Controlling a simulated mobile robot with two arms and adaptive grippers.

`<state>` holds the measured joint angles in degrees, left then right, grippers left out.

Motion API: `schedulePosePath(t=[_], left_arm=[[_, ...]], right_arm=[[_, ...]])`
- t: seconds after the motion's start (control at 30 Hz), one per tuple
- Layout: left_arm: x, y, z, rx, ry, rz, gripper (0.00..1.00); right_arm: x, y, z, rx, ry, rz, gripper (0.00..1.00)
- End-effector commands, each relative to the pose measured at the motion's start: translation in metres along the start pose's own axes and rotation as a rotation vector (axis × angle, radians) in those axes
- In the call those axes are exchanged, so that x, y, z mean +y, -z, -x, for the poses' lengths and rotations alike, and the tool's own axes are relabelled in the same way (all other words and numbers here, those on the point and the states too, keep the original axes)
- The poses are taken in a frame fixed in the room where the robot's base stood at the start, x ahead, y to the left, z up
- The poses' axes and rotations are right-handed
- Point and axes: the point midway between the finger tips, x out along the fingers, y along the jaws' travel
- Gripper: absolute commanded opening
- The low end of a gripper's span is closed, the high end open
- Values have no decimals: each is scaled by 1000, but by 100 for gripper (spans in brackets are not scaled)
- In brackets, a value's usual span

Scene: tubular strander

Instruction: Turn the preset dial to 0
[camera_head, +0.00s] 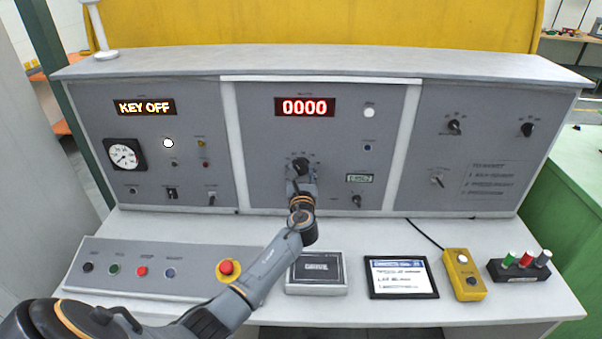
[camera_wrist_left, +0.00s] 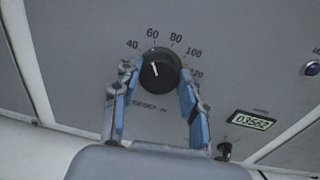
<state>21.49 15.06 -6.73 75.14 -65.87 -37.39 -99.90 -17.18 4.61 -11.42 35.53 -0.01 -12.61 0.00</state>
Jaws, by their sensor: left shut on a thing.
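The preset dial is a round black knob (camera_wrist_left: 160,70) on the grey middle panel, with a white pointer line. In the left wrist view the line points up and slightly left, close to the 60 mark; printed numbers 40 to 120 show around it, and no 0 is visible. In the head view the dial (camera_head: 299,163) is partly covered by my left arm. My left gripper (camera_wrist_left: 158,77) has its blue-padded fingers on both sides of the knob, shut on it. It also shows in the head view (camera_head: 300,184). My right gripper is not in view.
A red display (camera_head: 305,107) above the dial reads 0000; a left display (camera_head: 146,107) reads KEY OFF. A small LCD (camera_wrist_left: 254,120) and a small knob (camera_wrist_left: 225,150) sit right of the dial. A red stop button (camera_head: 228,268) and a yellow box (camera_head: 463,275) are on the desk.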

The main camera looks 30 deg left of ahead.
Motion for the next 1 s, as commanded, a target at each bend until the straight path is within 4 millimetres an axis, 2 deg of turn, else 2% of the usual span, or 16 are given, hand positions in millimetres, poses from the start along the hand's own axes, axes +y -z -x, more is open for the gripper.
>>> schedulePosePath(t=[1.0], left_arm=[[3,2,0,49,6,935,11]], right_arm=[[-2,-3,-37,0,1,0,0]])
